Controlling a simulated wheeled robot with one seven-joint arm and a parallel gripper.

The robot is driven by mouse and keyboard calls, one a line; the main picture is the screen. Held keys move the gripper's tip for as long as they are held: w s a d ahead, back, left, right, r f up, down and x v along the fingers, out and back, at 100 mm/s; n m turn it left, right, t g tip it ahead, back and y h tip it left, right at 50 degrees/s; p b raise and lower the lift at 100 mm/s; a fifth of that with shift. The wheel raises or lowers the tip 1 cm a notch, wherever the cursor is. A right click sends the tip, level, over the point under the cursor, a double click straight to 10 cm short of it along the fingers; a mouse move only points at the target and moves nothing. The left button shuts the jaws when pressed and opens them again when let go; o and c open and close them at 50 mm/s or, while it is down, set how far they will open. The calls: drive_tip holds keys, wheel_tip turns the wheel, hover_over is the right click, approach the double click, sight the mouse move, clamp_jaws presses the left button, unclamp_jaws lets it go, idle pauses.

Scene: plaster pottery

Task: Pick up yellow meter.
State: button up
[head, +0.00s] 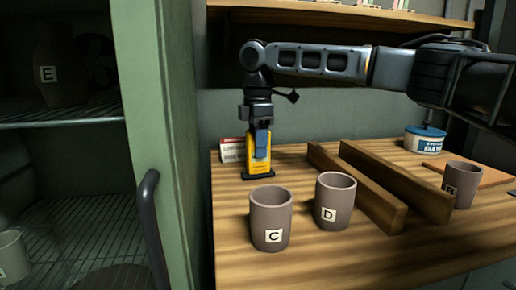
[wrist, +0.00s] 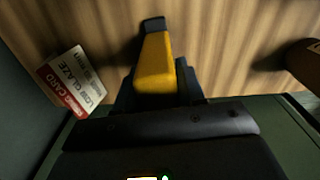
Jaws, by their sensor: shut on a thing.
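The yellow meter (head: 258,166) stands upright on a dark base on the wooden table, near its back left corner. In the wrist view the yellow meter (wrist: 154,68) shows from above, with a dark end piece. My gripper (head: 261,140) comes down from above and is shut on the upper part of the meter. In the wrist view, dark finger parts (wrist: 155,92) lie on both sides of it. I cannot tell whether the meter's base touches the table.
A red and white card (head: 232,149) stands just left of the meter. Cups C (head: 270,225) and D (head: 335,205) stand in front. Two wooden rails (head: 365,190), cup B (head: 461,180) and a blue-white tub (head: 424,141) are to the right. A green cabinet door (head: 165,110) bounds the left.

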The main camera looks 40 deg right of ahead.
wheel_tip(320, 180, up, 4)
drive_tip(key=shift+f+p, duration=0.1)
drive_tip(key=shift+p, duration=0.45)
drive_tip(key=s+d+r+p, duration=0.1)
drive_tip(key=s+d+r, duration=0.6)
drive_tip(key=s, duration=0.2)
drive_tip(key=shift+s, duration=0.15)
drive_tip(key=o, duration=0.6)
drive_tip(key=c, duration=0.4)
